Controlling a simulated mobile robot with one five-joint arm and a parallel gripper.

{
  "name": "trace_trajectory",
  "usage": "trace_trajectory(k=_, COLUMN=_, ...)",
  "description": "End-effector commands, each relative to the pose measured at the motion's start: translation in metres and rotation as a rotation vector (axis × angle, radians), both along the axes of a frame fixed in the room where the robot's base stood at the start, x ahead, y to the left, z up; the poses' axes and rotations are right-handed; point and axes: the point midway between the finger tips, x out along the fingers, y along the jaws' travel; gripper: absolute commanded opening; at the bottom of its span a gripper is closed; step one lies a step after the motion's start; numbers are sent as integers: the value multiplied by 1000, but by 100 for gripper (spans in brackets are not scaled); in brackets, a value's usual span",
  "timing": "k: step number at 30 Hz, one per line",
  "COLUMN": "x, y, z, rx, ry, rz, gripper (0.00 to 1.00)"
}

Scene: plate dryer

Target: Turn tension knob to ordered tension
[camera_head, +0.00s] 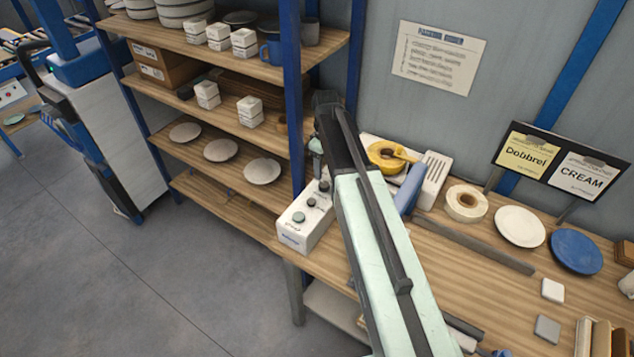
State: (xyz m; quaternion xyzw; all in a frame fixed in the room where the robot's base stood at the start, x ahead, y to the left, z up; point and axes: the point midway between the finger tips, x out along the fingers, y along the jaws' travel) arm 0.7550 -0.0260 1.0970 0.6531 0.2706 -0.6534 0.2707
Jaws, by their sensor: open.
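A white control box (297,234) stands at the left end of the wooden bench. On its top is a grey-green round knob (298,217), with smaller dark knobs (311,202) behind it. I cannot tell which one is the tension knob, and the box's markings are too small to read. My gripper (317,160) is open, beyond the box's back end and apart from the grey-green knob. My arm crosses the bench and hides part of what lies behind it. A posted sheet (438,58) on the wall has a heading and small lines that I cannot read.
A yellow tape roll (386,157) and a blue-handled white device (434,178) are right of my arm. Plates (520,227) and signs reading "Dobbrel" (526,150) and "CREAM" (583,176) are farther right. A shelf post (291,100) rises close left of my gripper.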

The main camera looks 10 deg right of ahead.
Motion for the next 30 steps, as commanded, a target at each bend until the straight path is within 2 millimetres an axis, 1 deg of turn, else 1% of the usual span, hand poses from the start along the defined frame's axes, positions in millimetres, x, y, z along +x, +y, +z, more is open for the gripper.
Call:
trace_trajectory(k=5, x=0, y=0, z=-3, rx=-1, ry=1, rz=7, gripper=59)
trace_trajectory(k=8, x=0, y=0, z=-12, rx=0, ry=0, rz=6, gripper=59)
trace_trajectory(k=11, x=0, y=0, z=-26, rx=0, ry=0, rz=5, gripper=59)
trace_trajectory(k=18, x=0, y=-1, z=-69, rx=0, ry=0, rz=3, gripper=59)
trace_trajectory(k=21, x=0, y=-1, z=-79, rx=0, ry=0, rz=3, gripper=59)
trace_trajectory(k=30, x=0, y=-1, z=-78, rx=0, ry=0, rz=2, gripper=59)
